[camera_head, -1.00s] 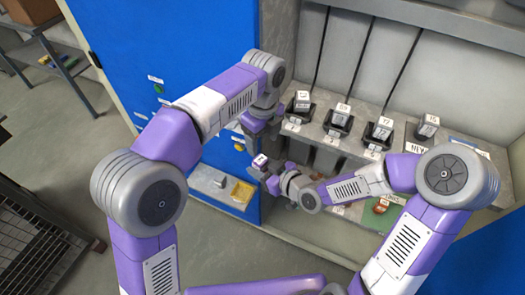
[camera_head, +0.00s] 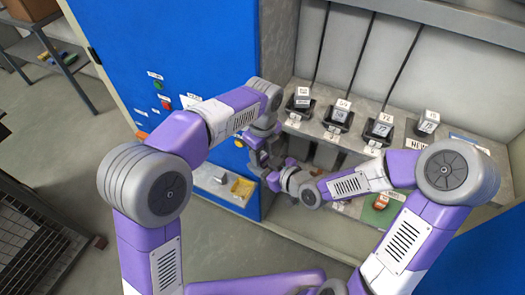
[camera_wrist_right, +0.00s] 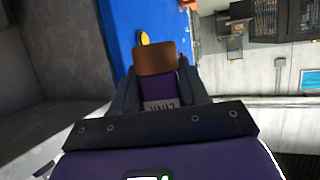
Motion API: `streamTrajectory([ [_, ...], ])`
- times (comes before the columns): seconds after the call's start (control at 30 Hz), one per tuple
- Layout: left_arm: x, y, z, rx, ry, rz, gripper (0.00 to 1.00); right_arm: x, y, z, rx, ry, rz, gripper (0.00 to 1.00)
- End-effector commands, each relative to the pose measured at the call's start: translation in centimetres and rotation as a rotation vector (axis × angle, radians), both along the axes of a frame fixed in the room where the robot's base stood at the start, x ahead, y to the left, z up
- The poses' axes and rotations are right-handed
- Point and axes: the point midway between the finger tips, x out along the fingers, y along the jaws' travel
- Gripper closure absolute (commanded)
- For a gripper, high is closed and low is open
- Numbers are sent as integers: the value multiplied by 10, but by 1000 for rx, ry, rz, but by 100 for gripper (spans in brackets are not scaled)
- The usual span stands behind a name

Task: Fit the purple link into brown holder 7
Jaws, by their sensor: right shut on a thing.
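In the right wrist view, a purple block (camera_wrist_right: 186,88) with a pale lettered face sits between the fingers of my right gripper (camera_wrist_right: 168,92), which is shut on it. I take it as the purple link. A brown block (camera_wrist_right: 155,58) shows right beyond it; I cannot tell whether they are joined. In the head view my right gripper (camera_head: 279,177) is low by the blue cabinet's edge, mostly hidden by its wrist. My left gripper (camera_head: 262,159) is just above and left of it, its jaws unclear. I cannot make out a number 7 on any holder.
A grey shelf (camera_head: 312,128) carries several black holders with numbered cubes. A reddish-brown piece (camera_head: 381,202) lies on a green patch below. The blue cabinet (camera_head: 165,45) stands left, with a small ledge holding a yellow tray (camera_head: 242,188). My right forearm covers part of the bay.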

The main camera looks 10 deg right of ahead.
Motion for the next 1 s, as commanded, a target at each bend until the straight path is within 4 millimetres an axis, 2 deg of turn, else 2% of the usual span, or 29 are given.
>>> streamTrajectory([
  [0.03,0,-1,0,-2,-2,0,63,0,1,1,0,-3,4,99],
  [0.27,1,-1,1,-6,-6,-1,98,-2,3,1,-1,-3,10,99],
  [0.3,1,-2,1,-6,-6,-1,99,-2,3,1,0,-3,11,52],
  [0.47,1,-2,1,-6,-6,-2,100,-2,3,1,-1,-2,9,27],
  [0.8,1,-1,1,-3,-4,-1,100,-2,1,-5,5,22,-2,26],
  [0.87,1,-1,1,-3,-4,-1,100,-3,-1,-16,14,64,-17,26],
  [0.97,0,-1,1,-3,-3,0,100,-10,-5,-47,38,191,-62,26],
  [1.0,0,-1,1,-3,-3,0,100,-15,-7,-63,49,260,-86,26],
])
